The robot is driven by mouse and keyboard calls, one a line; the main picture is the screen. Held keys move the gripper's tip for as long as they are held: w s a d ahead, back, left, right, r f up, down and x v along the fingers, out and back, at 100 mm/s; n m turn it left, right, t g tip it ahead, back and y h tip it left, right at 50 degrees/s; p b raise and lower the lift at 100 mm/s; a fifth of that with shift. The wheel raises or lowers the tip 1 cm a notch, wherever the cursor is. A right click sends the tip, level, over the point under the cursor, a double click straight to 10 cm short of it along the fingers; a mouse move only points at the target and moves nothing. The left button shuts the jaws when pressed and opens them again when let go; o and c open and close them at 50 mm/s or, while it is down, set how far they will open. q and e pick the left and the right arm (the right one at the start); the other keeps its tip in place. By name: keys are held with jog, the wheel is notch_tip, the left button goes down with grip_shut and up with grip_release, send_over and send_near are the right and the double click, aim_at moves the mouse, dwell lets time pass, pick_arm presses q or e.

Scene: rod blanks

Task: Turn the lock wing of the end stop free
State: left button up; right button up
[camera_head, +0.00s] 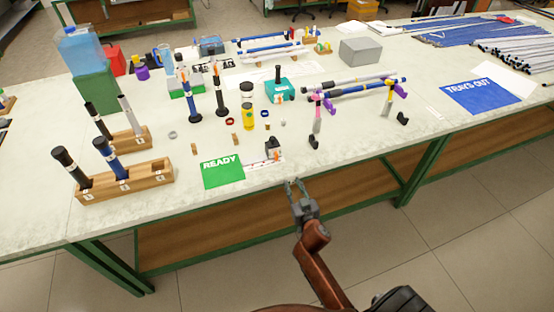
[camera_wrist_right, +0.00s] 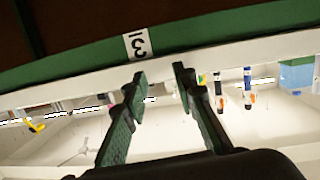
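The end stop (camera_head: 272,147) looks like a small dark block on a white scale strip (camera_head: 250,164) near the table's front edge. A small orange part (camera_head: 277,155) on its near side looks like the lock wing; its exact angle is too small to tell. My right gripper (camera_head: 295,184) is just off the front edge of the table, nearer to me than the end stop and touching nothing. Its two fingers are apart and empty, as the right wrist view also shows (camera_wrist_right: 160,76). I cannot make out the end stop in that view. My left gripper is not in view.
A green READY card (camera_head: 222,170) lies left of the end stop. A wooden rack (camera_head: 123,185) with rods stands at the left. A rod support with pink and orange clamps (camera_head: 316,118) stands to the right. The table edge carries a label (camera_wrist_right: 138,43).

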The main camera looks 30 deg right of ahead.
aim_at(277, 156)
jog(key=r, duration=0.1)
jog(key=w+r+t, duration=0.1)
jog(key=r, duration=0.1)
jog(key=shift+a+r, duration=0.1)
jog(key=shift+r, duration=0.15)
jog(key=shift+n+t+y, duration=0.3)
jog(key=shift+t+y, duration=0.2)
jog(key=shift+t, duration=0.2)
jog(key=w+r, duration=0.1)
jog(key=w, duration=0.2)
jog(key=w+r, duration=0.1)
jog(key=w, duration=0.2)
jog(key=w+b, duration=0.1)
jog(key=w, duration=0.2)
jog(key=shift+a+r, duration=0.1)
jog(key=shift+r, duration=0.3)
jog(key=shift+w, duration=0.55)
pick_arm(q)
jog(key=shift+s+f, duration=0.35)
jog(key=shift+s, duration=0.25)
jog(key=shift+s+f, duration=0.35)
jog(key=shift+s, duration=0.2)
pick_arm(e)
jog(key=shift+c, duration=0.4)
grip_shut()
